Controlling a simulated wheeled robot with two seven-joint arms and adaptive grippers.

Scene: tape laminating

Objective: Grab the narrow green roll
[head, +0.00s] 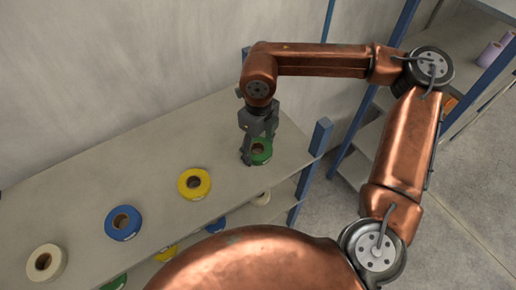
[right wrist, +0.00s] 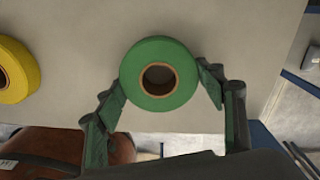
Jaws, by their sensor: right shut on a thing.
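The narrow green roll (head: 262,151) lies flat near the right end of the shelf top in the head view. It is a ring of green tape with a brown core. It also shows in the right wrist view (right wrist: 133,73), where its whole face is visible. My right gripper (head: 252,152) is down at the roll. In the right wrist view its two fingers (right wrist: 165,98) stand on either side of the roll and are shut on its sides. The roll seems to rest on the shelf still. My left gripper is not in view.
On the shelf top (head: 95,180) a yellow roll (head: 194,193), a blue roll (head: 136,223) and a white roll (head: 58,264) lie in a row to the left. More rolls sit on the level below. A blue post (head: 321,137) stands at the shelf's right corner.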

